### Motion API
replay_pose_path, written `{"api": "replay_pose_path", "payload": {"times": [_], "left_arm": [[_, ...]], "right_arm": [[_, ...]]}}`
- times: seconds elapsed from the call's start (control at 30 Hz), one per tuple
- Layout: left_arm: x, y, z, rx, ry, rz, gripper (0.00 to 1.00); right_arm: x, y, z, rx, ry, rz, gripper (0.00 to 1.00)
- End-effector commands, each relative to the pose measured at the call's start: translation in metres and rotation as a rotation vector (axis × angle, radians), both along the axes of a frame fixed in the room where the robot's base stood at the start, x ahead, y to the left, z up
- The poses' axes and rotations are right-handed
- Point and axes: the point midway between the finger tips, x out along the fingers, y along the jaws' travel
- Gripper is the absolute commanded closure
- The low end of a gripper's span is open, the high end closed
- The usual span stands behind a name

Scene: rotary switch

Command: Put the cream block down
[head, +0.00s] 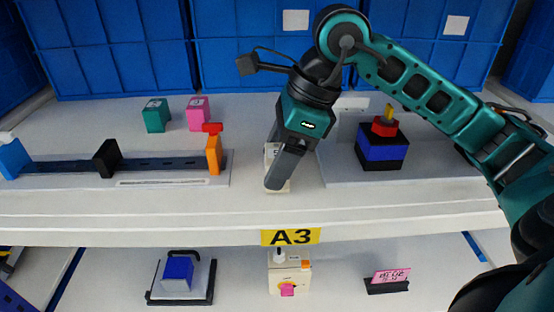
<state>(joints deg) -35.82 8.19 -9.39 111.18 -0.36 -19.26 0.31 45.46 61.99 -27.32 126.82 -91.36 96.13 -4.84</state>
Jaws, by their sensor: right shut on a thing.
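The cream block (269,155) is at the middle of the upper shelf, above the yellow A3 label. A dark mark shows on its face. My right gripper (279,165) comes down from above and is shut on the block. Its dark fingers hide much of the block. Whether the block's underside touches the shelf cannot be told. My left gripper is not in view.
A green block (156,116) and a pink block (198,113) stand behind left. A black rail with an orange post (214,156) lies left. A blue box with a red knob (382,148) stands right. The shelf's front edge (150,232) is close.

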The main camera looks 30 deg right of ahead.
Motion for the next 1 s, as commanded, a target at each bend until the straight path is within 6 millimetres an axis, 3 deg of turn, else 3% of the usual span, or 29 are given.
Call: {"api": "replay_pose_path", "payload": {"times": [0.43,0.47,0.5,0.7,1.0], "left_arm": [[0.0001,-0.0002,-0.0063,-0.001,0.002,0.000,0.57],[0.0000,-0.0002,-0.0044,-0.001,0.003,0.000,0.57],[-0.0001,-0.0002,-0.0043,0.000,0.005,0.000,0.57],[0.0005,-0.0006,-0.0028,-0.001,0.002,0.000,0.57],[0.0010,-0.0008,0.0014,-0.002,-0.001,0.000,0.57]], "right_arm": [[0.0003,-0.0001,-0.0088,0.000,-0.002,0.000,0.62],[0.0003,-0.0001,-0.0069,0.000,-0.002,0.000,0.29],[0.0003,-0.0001,-0.0066,0.000,-0.002,0.001,0.26],[0.0003,-0.0001,-0.0066,0.000,-0.001,0.000,0.07],[0.0002,-0.0001,-0.0032,0.000,-0.001,0.000,0.07]]}}
